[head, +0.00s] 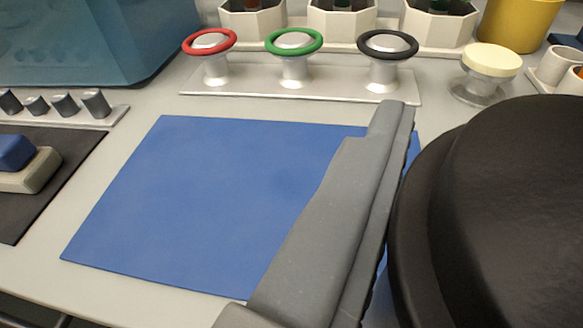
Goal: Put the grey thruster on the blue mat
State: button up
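The blue mat (215,195) lies flat and empty on the light bench in the middle of the head view. One grey finger of my gripper (350,210) reaches over the mat's right part and hides some of it. A large, dark, round, stepped thing (500,210) fills the right side close to the camera, its left edge against or very near the finger's inner side. I cannot tell whether this is the grey thruster. It hides my other finger, so I cannot tell whether my gripper is shut on it. No other thruster shows.
Behind the mat, a plate (300,85) carries stands with a red ring (210,41), a green ring (293,42) and a black ring (388,44). A cream knob (490,62) stands right of it. A blue tank (85,40) is back left. A dark mat (60,170) lies left.

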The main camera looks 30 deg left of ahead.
jog(key=shift+d, duration=0.55)
